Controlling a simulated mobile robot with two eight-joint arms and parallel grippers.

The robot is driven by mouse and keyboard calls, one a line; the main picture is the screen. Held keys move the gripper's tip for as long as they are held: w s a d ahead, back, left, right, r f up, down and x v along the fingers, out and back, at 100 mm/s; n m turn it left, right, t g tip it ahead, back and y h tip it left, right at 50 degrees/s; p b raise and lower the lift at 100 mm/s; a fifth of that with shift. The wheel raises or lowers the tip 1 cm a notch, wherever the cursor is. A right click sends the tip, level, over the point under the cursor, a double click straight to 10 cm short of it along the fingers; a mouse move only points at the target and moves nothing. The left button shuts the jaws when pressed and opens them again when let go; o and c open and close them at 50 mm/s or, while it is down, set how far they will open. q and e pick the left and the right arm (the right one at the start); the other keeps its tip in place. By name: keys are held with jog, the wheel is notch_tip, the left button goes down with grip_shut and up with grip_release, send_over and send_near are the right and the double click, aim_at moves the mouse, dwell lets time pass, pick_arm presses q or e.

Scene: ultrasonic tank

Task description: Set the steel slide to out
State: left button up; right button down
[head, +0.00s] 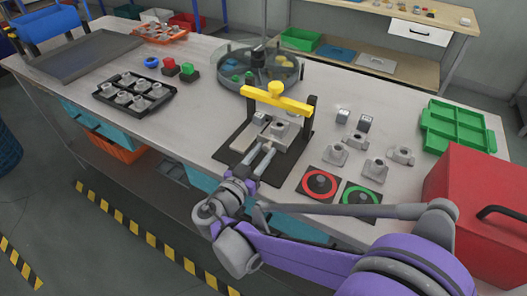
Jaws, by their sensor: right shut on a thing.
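The steel slide (279,129) is a grey metal block on a black base plate (290,160), under a yellow crossbar (276,97) held by two black posts. A flat grey plate (246,136) lies beside it on the left. My right gripper (266,152) reaches in from the front with its fingertips at the near side of the slide. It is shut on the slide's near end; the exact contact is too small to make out. My left gripper is not in view.
A round glass-walled tank (232,82) stands behind the fixture. Several metal fittings (335,154) and red (320,183) and green (361,197) ringed pads lie to the right, near a red box (478,205). A black tray (133,98) of parts is on the left.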

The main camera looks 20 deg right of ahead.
jog(key=p+v, duration=0.1)
jog(key=v, duration=0.9)
jog(key=shift+s+a, duration=0.2)
jog(key=shift+s, duration=0.05)
jog(key=shift+f, duration=0.1)
jog(key=c, duration=0.6)
grip_release()
jog(key=shift+s+a, duration=0.15)
